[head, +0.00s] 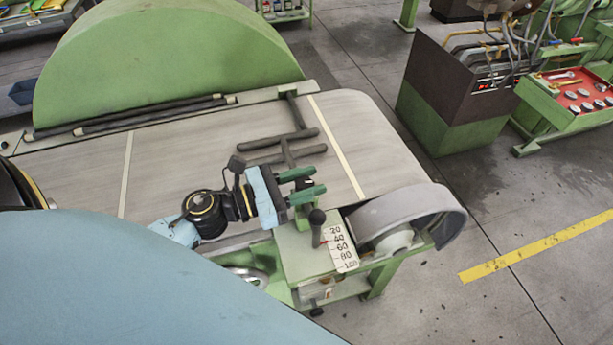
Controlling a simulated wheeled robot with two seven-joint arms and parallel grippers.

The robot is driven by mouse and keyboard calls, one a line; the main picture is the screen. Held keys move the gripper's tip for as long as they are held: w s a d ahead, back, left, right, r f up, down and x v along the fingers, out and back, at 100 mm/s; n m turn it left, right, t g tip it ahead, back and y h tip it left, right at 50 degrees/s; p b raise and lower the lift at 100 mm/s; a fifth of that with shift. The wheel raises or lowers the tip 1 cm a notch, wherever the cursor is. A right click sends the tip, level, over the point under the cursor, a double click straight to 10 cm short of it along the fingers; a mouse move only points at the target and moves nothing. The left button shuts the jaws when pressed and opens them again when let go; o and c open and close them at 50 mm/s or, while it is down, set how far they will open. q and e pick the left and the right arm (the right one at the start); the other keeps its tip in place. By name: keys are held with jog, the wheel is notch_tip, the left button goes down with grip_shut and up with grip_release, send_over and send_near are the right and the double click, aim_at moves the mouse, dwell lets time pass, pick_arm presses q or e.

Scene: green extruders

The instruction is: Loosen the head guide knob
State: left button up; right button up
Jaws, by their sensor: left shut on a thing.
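My left gripper (305,184) reaches in from the left over the near edge of the green extruder's belt section. Its two green fingers are closed around a small dark piece, which seems to be the head guide knob (306,183). The fingers hide most of this knob, so its turn cannot be read. It sits above a green post on the machine. My right gripper is not in view.
The grey belt (190,150) lies behind the gripper, with dark bars (283,145) on it. A rounded grey guard (410,212) is close on the right. A green cover (165,65) rises at the back. A red tool tray (578,92) stands far right. The right floor is open.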

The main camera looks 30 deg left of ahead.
pick_arm(q)
jog(key=shift+n+t+y+p, duration=0.4)
jog(key=shift+n+t+y, duration=0.75)
jog(key=shift+y, duration=0.65)
jog(key=shift+a+n, duration=0.1)
jog(key=shift+n, duration=0.15)
jog(key=o, duration=1)
jog(key=shift+s, duration=0.1)
jog(key=b+v, duration=0.5)
jog(key=v, duration=0.8)
jog(key=shift+s+r, duration=0.15)
